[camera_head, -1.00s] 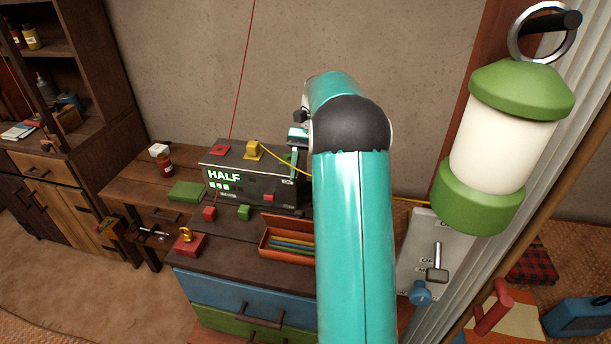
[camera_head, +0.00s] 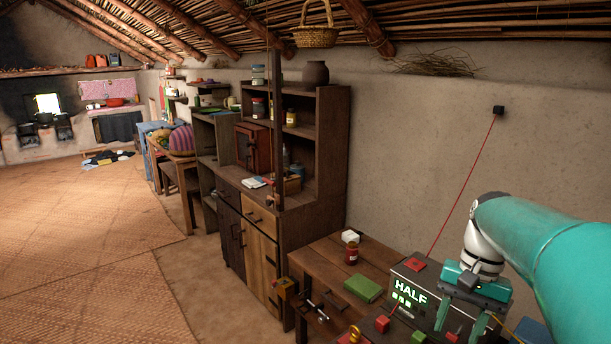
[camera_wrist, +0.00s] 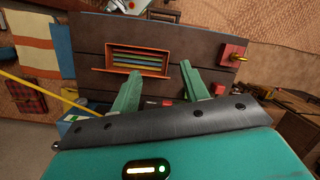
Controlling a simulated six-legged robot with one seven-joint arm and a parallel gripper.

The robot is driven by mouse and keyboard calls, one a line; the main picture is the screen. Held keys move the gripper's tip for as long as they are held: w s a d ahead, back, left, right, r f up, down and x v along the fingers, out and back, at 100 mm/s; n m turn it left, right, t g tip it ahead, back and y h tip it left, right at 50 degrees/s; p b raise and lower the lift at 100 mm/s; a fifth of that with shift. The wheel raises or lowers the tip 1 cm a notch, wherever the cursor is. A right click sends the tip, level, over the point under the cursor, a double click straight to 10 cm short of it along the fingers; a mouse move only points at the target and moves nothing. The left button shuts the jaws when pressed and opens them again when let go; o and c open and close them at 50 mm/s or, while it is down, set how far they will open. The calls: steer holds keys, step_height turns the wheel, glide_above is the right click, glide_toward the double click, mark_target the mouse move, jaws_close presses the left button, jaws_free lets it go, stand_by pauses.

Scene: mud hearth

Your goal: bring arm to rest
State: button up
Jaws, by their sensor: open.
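My arm (camera_head: 560,250) reaches in from the right edge in the head view, over the dark box with the lit HALF display (camera_head: 408,292). My gripper (camera_head: 461,322) hangs from its end, in front of part of that box. In the wrist view my gripper (camera_wrist: 160,72) shows two green fingers spread apart with nothing between them. Below the fingers is a dark chest top (camera_wrist: 88,47) with an orange tray of coloured sticks (camera_wrist: 140,60). I cannot tell how high the fingers are above it.
A red cord (camera_head: 465,180) runs down the wall. Woven mats (camera_head: 80,240) cover open floor at left.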

steer(key=s+a+f+n+t+h, duration=0.1)
steer(key=s+a+n+t+h, duration=0.1)
steer(key=s+a+n+t, duration=0.4)
steer(key=s+a+t, duration=0.1)
steer(key=s+a, duration=0.4)
steer(key=a, duration=0.1)
steer(key=shift+s, duration=0.3)
steer(key=shift+c, duration=1)
steer(key=shift+a, duration=0.1)
steer(key=shift+a, duration=0.15)
